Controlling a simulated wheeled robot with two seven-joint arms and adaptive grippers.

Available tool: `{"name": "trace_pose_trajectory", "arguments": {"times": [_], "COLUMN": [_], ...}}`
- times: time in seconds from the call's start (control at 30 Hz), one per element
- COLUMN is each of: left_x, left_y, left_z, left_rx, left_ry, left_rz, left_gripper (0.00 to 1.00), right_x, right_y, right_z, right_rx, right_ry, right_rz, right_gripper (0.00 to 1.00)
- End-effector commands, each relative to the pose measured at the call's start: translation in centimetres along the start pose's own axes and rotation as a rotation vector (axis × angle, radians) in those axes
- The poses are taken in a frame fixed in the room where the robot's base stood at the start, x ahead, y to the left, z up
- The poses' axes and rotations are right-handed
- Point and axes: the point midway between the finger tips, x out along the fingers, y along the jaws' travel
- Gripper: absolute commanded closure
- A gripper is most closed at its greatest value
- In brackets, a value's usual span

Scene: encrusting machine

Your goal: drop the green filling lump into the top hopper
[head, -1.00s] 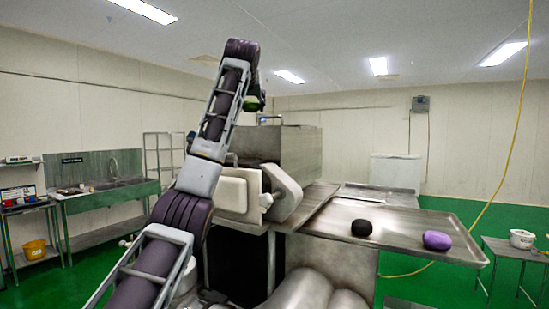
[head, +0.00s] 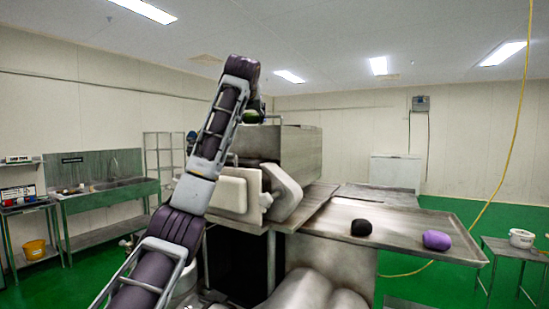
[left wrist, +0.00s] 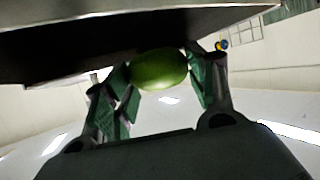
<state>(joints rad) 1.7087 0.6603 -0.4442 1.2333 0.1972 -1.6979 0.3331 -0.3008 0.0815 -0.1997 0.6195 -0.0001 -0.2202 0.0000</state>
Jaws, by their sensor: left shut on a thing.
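The green filling lump (left wrist: 158,70) is a smooth oval held between the fingers of my left gripper (left wrist: 160,78). In the head view a small part of the lump (head: 252,117) shows below the dark purple wrist, just above and at the left end of the hopper's top. The top hopper (head: 295,147) is a grey metal box on the machine; its inside is hidden. In the left wrist view a large metal surface (left wrist: 120,28) lies close to the lump. My right gripper is not in view.
A metal tray table (head: 410,237) on the right carries a black lump (head: 361,228) and a purple lump (head: 436,240). A white block (head: 236,194) and rounded housing (head: 283,189) project from the machine's front. A yellow cable (head: 511,130) hangs at right.

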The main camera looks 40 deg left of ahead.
Motion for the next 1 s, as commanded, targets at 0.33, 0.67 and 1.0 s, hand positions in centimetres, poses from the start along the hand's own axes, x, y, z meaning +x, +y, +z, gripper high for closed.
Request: {"name": "trace_pose_trajectory", "arguments": {"times": [0.33,0.67,1.0], "left_x": [0.7,0.7,0.7], "left_y": [-0.1,0.0,0.0], "left_z": [1.6,1.7,1.7], "left_rx": [-0.001,-0.001,-0.001], "left_ry": [0.001,0.001,0.001], "left_rz": [0.000,0.000,0.001], "left_gripper": [0.70,0.70,0.19], "right_x": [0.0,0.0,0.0], "right_y": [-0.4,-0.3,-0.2], "right_z": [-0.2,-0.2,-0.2], "right_rx": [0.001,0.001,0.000], "right_ry": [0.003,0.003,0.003], "right_rz": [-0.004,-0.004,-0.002], "right_gripper": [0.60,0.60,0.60]}}
